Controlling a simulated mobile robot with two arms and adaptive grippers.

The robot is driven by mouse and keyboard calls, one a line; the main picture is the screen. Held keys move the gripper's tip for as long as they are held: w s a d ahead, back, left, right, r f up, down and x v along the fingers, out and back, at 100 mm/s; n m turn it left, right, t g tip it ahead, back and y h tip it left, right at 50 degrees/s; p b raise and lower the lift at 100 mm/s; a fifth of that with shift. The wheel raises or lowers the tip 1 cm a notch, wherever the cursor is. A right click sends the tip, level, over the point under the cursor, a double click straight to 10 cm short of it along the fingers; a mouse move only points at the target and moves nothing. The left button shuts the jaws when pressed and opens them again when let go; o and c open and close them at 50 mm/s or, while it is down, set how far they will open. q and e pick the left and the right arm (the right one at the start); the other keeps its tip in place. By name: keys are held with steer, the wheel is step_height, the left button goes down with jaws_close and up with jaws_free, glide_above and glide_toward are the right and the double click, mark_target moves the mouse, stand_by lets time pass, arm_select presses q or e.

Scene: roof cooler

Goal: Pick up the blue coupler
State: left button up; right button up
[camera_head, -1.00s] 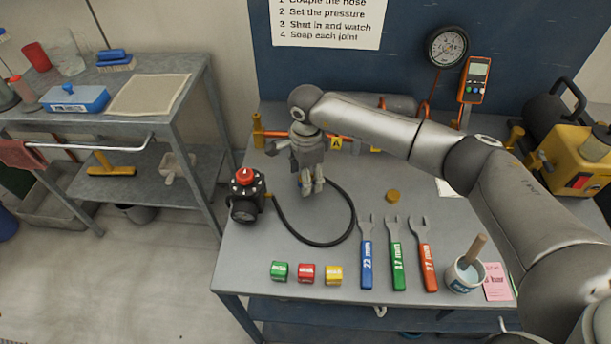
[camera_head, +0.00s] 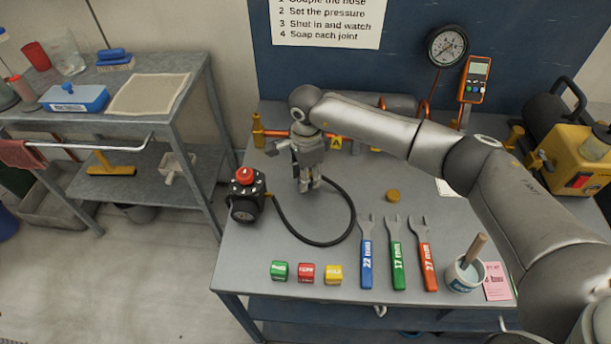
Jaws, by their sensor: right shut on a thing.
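My right gripper (camera_head: 310,187) points down over the workbench (camera_head: 350,260), just right of the black regulator (camera_head: 246,200) with its red knob. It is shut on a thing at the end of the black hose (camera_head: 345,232). The fingers hide that thing, and I cannot make out any blue on it. The hose loops from the regulator across the bench and up to the fingers. No blue coupler shows elsewhere on the bench. My left gripper is not in view.
Green (camera_head: 279,270), red (camera_head: 306,272) and yellow (camera_head: 333,274) blocks lie at the front edge. Blue (camera_head: 366,260), green (camera_head: 397,260) and orange (camera_head: 428,260) wrenches lie beside them. A brush stands in a pot (camera_head: 464,276). A yellow machine (camera_head: 580,160) stands at right.

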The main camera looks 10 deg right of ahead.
steer(key=shift+r+b, duration=0.3)
steer(key=shift+r, duration=0.3)
steer(key=s+a+r+b, duration=0.2)
steer(key=s+r+b, duration=0.1)
steer(key=s+r, duration=0.8)
steer(key=s, duration=0.3)
steer(key=shift+a+r+b, duration=0.2)
steer(key=shift+r+b, duration=0.15)
steer(key=shift+b, duration=0.05)
steer(key=shift+w, duration=0.1)
steer(key=shift+r, duration=0.65)
